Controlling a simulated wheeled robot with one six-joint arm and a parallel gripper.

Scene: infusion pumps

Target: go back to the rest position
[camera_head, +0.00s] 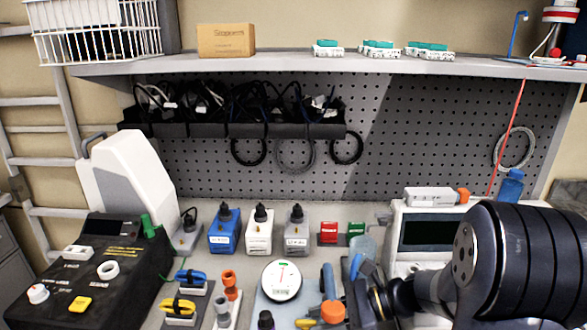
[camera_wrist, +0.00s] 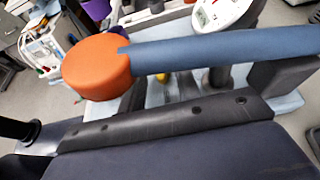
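My arm comes in from the lower right in the head view, and its end with my gripper (camera_head: 360,298) is low over the bench, right of the middle. The fingertips do not show clearly, so I cannot tell whether they are open or shut. A tool with a blue-grey handle (camera_head: 327,280) and an orange end (camera_head: 332,312) is just left of it. In the wrist view an orange round end (camera_wrist: 97,66) and a long blue bar (camera_wrist: 225,50) are close to the camera. A dark surface fills the lower part and hides what is below it.
A white dial gauge (camera_head: 281,280) stands left of my gripper. Blue, white and grey bottles (camera_head: 259,232) stand behind it. A white device with a dark screen (camera_head: 428,230) is close behind my arm. A black control box (camera_head: 90,270) is at left. A shelf (camera_head: 300,66) runs above.

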